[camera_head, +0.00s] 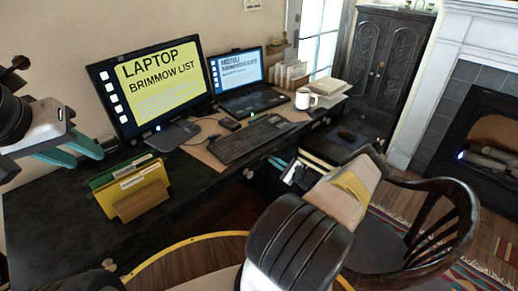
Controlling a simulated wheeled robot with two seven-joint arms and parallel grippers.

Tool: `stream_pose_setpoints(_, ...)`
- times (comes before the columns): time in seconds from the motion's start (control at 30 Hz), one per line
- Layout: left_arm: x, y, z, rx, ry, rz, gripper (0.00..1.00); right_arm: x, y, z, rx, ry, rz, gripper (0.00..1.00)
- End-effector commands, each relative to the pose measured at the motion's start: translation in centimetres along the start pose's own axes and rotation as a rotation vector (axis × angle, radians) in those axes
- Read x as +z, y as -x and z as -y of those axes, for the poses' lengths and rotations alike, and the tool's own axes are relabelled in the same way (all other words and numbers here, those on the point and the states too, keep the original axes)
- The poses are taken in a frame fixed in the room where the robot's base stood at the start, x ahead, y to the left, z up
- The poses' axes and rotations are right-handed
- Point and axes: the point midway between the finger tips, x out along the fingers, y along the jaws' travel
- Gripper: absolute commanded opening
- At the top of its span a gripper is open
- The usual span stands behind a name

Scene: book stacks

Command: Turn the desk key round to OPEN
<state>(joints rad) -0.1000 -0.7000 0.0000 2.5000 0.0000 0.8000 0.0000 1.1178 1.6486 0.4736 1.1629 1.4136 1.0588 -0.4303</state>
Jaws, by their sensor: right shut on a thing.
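My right gripper (286,168) reaches down to the front of the dark desk (45,215), below the keyboard. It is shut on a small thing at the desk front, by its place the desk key. My own wrist and fingers hide most of the key, so its angle and any OPEN mark cannot be read. My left gripper (82,152) is at the far left above the desk, with its teal fingers spread and nothing seen between them.
On the desk stand a yellow-screened monitor (155,85), a laptop (240,75), a keyboard (250,138), a white mug (305,98) and a folder holder (140,203). A wooden chair (425,225) stands close right of my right arm. A dark cabinet (385,65) is behind.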

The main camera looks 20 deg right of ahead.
Motion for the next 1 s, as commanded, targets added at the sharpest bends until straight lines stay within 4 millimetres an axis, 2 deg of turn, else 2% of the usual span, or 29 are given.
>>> stream_pose_setpoints(0.23, 0.0, 0.0, 0.0, 0.0, 0.0, 0.0, 0.36, -0.07, 0.06, 0.02, -0.001, 0.063, -0.002, 0.0)
stream_pose_setpoints(0.7, 0.0, 0.0, 0.0, 0.0, 0.0, 0.0, 0.36, -0.08, 0.06, 0.01, 0.0, 0.077, -0.002, 0.0)
stream_pose_setpoints(0.73, 0.0, 0.0, 0.0, 0.0, 0.0, 0.0, 0.36, -0.08, 0.06, 0.0, 0.0, 0.077, -0.002, 0.11)
stream_pose_setpoints(0.83, 0.0, 0.0, 0.0, 0.0, 0.0, 0.0, 0.36, -0.07, 0.05, 0.0, 0.0, 0.076, -0.002, 0.29)
stream_pose_setpoints(1.0, 0.0, 0.0, 0.0, 0.0, 0.0, 0.0, 0.36, -0.04, 0.03, 0.0, 0.0, 0.075, -0.001, 0.29)
